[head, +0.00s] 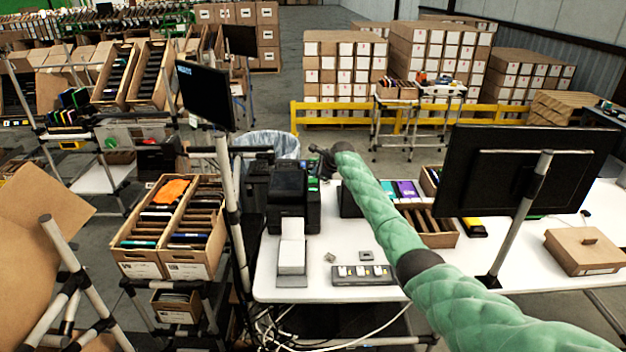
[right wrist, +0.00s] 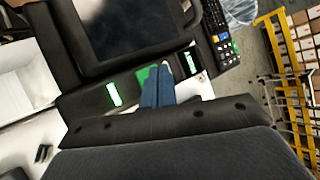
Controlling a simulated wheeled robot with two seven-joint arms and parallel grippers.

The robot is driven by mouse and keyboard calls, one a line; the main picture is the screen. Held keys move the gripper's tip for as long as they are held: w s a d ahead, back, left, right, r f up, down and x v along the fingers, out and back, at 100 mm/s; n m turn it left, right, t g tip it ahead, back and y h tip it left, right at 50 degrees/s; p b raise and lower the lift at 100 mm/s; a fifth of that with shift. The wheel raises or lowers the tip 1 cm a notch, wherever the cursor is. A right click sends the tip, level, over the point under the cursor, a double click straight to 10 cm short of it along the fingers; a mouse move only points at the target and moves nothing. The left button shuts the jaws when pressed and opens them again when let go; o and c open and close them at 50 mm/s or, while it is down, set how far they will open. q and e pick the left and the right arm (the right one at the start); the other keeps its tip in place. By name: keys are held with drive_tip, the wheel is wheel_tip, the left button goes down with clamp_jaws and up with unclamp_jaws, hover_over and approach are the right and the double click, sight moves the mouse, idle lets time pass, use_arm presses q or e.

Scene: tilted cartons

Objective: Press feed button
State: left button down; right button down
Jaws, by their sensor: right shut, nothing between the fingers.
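A black label printer (head: 288,200) stands on the white table, with white paper (head: 291,245) in front of it. My right gripper (head: 325,160) is at the printer's right rear side in the head view. In the right wrist view its blue fingertips (right wrist: 158,88) are shut together and empty, pointing at a black device front (right wrist: 85,103). A green patch (right wrist: 146,74) shows beside and partly behind the fingertips. I cannot tell whether they touch it. A lit white-green panel (right wrist: 114,94) is left of them. No button is clearly marked as feed. My left gripper is not in view.
A monitor (head: 205,95) on a pole stands left of the printer. A grey block with several cells (head: 362,275) lies at the table's front. A large monitor (head: 520,180) and a cardboard box (head: 585,250) are at the right. A black remote-like keypad (right wrist: 218,35) is near the fingertips.

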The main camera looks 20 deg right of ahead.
sight(315, 181)
drive_tip(key=shift+r+p, duration=1.25)
drive_tip(key=shift+r, duration=1.2)
